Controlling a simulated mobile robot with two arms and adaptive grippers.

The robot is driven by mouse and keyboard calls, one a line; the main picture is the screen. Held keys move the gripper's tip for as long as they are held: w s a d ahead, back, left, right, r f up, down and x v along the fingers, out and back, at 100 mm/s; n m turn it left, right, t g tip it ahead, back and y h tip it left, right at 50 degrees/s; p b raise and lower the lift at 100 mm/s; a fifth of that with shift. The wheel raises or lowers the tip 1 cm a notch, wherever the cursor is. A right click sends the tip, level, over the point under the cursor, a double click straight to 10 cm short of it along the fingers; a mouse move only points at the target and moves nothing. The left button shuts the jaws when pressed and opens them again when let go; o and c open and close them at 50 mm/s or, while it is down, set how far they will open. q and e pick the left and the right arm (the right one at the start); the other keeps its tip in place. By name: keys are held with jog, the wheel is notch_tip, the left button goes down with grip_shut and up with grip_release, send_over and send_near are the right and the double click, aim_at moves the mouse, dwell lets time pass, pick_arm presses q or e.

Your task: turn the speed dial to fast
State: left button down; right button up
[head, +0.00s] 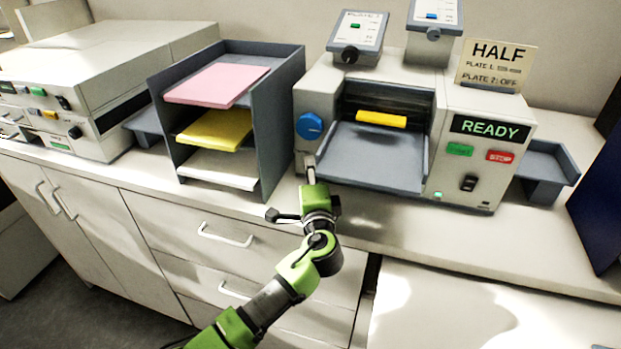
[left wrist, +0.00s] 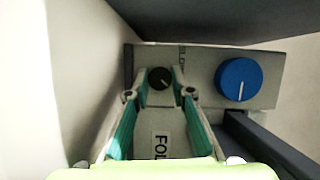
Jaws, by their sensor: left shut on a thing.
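A small black dial (left wrist: 160,78) with a pale pointer line sits on the machine's light front panel in the left wrist view. Its pointer slants toward the lower right there. My left gripper (left wrist: 162,92) has its two fingers closed in on either side of this dial. In the head view my left gripper (head: 310,168) is at the machine's lower left front, below the large blue dial (head: 309,126), and hides the small dial. The blue dial (left wrist: 238,80) stands apart from the fingers. Small panel lettering is partly hidden, and I cannot read a speed scale. My right gripper is not in view.
The machine's grey tray (head: 372,160) is right of the gripper, with a yellow roller (head: 381,119) behind. A READY display (head: 490,128) is lit. A grey paper rack (head: 275,120) stands close on the left. The counter in front is clear.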

pick_arm(q)
jog(key=shift+f+m+b, duration=0.15)
jog(key=shift+m+b, duration=0.2)
jog(key=shift+m, duration=0.15)
jog(key=c, duration=1.8)
grip_release()
jog(key=shift+d, duration=0.1)
jog(key=shift+o, duration=0.2)
jog(key=shift+s, duration=0.1)
jog(key=s, duration=0.8)
jog(key=s+d, duration=0.1)
jog(key=s, duration=0.2)
jog(key=shift+s, duration=0.4)
